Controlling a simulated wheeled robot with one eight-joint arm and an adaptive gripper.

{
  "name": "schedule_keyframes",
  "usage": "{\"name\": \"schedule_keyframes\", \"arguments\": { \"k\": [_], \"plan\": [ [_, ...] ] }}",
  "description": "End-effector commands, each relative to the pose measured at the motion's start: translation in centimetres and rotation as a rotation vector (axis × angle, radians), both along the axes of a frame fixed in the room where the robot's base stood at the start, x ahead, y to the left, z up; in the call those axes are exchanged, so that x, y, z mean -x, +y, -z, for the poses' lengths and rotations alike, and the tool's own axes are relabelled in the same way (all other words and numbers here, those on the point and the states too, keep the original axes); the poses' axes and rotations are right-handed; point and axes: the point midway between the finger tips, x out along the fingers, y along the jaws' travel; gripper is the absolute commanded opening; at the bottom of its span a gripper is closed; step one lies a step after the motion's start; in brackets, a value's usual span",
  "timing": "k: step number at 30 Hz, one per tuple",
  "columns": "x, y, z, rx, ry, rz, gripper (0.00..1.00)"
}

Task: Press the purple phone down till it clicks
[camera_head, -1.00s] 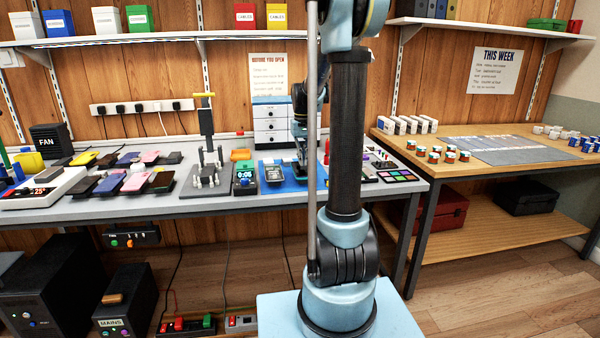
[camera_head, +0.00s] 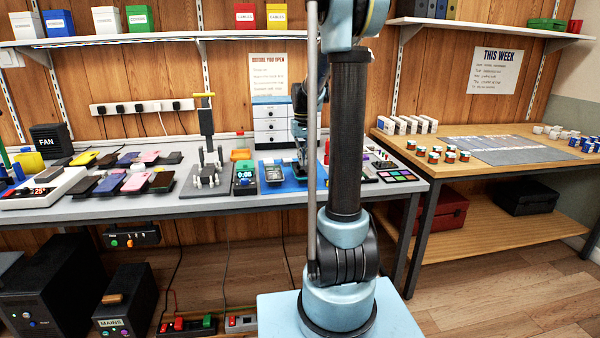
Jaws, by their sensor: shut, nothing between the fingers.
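My gripper (camera_head: 302,160) is small and partly hidden behind my own arm. It points down over the blue mat (camera_head: 284,186) at the middle of the bench, and its fingers look shut. I cannot make out a purple phone under it; that spot is partly covered by my arm. Several phones lie on dark stands at the left of the bench. A dark blue or purple one (camera_head: 127,159) is at the back and a similar one (camera_head: 109,184) is at the front, both well left of my gripper.
A press with a yellow handle (camera_head: 205,130) stands left of the mat. Beside it are a green timer (camera_head: 245,182) and a grey device (camera_head: 274,174). White drawers (camera_head: 271,125) stand behind. Colored pads (camera_head: 397,175) lie to the right. A wooden table (camera_head: 480,165) is further right.

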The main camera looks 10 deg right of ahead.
Motion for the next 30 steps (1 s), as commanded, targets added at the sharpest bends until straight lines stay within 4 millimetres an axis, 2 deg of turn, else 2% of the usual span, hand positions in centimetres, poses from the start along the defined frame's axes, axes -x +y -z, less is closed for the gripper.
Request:
{"name": "schedule_keyframes", "arguments": {
  "k": [30],
  "plan": [
    [0.0, 0.0, 1.1, 0.0, 0.0, 0.0, 0.0]
  ]
}}
